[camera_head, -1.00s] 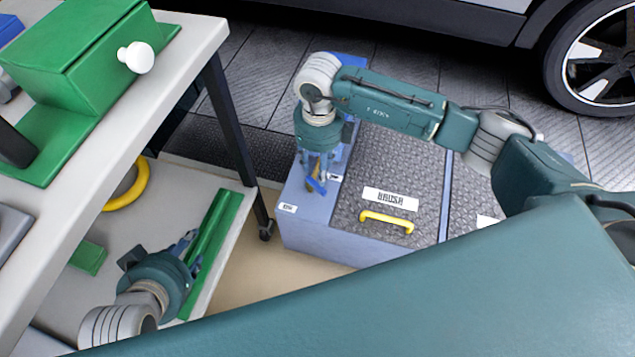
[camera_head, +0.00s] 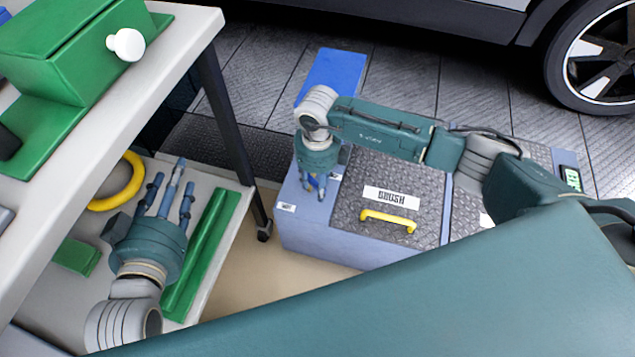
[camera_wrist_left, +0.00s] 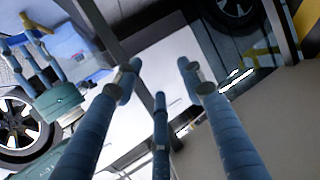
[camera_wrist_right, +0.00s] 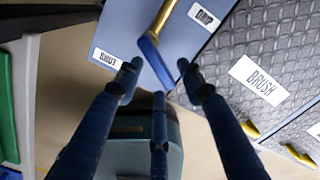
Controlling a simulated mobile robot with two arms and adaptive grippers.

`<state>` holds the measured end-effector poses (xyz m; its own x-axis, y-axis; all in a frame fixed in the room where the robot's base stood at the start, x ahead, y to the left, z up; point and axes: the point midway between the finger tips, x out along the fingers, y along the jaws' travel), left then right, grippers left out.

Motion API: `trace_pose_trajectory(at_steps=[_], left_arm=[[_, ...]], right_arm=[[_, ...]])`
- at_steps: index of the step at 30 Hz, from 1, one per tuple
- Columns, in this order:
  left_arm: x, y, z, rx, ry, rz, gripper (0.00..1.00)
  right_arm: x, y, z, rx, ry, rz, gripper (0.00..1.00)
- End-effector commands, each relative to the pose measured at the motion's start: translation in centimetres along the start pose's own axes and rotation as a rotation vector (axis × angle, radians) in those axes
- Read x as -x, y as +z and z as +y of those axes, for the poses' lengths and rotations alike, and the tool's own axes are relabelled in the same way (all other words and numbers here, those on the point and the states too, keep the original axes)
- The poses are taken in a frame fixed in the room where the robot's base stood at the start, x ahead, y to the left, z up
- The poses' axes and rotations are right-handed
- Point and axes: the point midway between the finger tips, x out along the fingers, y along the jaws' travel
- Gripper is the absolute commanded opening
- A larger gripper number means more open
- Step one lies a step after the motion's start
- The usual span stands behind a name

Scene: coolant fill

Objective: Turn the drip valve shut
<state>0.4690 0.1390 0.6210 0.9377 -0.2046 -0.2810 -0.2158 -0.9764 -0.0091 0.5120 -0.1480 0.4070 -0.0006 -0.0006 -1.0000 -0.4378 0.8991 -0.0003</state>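The drip valve's handle, a brass lever with a blue end (camera_wrist_right: 157,62), shows in the right wrist view on the top of a pale blue-grey cabinet (camera_wrist_right: 165,45). The lever points between the SHUT label (camera_wrist_right: 107,58) at its left and the DRIP label (camera_wrist_right: 204,17) at its right. My right gripper (camera_wrist_right: 158,78) is open, with the blue end between its spread fingers, nearer the left fingertip; contact cannot be told. In the head view my right gripper (camera_head: 318,185) points down and largely hides the valve. My left gripper (camera_head: 170,183) is open and empty above the cart's lower shelf.
A BRUSH lid (camera_head: 365,190) with a yellow handle (camera_head: 388,220) covers the cabinet beside the valve. A cart (camera_head: 205,40) with a green machine (camera_head: 75,60) stands left. A green bar (camera_head: 200,255) and yellow ring (camera_head: 120,188) are below. A car wheel (camera_head: 597,65) is at upper right.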

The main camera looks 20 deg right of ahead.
Motion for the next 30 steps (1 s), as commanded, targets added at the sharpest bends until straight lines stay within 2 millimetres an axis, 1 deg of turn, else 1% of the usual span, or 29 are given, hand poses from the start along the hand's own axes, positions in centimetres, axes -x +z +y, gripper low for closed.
trace_pose_trajectory(at_steps=[2,3,8,9,15,18,23,26,29,30], left_arm=[[0.0,0.0,0.0,0.000,0.000,0.000,0.40],[0.0,0.0,0.0,0.000,0.000,-0.001,0.40],[0.0,0.0,0.0,0.000,0.000,-0.001,0.40],[0.0,0.0,0.0,0.000,0.000,-0.001,0.40],[0.0,0.1,0.0,0.000,-0.001,-0.005,0.40],[0.1,0.4,-0.1,0.000,-0.001,-0.026,0.40],[0.9,3.5,-0.4,0.000,-0.008,-0.154,0.40],[1.8,5.9,-0.7,0.001,-0.015,-0.264,0.40],[3.5,8.8,-1.1,0.002,-0.024,-0.399,0.40],[4.3,10.0,-1.3,0.003,-0.027,-0.459,0.40]], right_arm=[[0.0,0.0,0.0,0.000,0.000,0.000,0.39],[0.0,0.0,0.0,0.000,0.000,0.000,0.35],[0.0,0.0,0.0,0.000,0.000,0.000,0.03],[0.0,0.0,0.0,0.000,0.000,0.000,0.00],[0.1,0.0,0.0,-0.005,0.000,0.000,0.00],[0.1,0.0,0.1,-0.021,0.000,0.000,0.00],[0.2,0.1,0.3,-0.083,0.000,0.000,0.00],[0.3,0.2,0.6,-0.147,0.001,-0.001,0.00],[0.4,0.3,0.9,-0.226,0.001,-0.001,0.00],[0.4,0.3,1.1,-0.262,0.001,-0.001,0.00]])
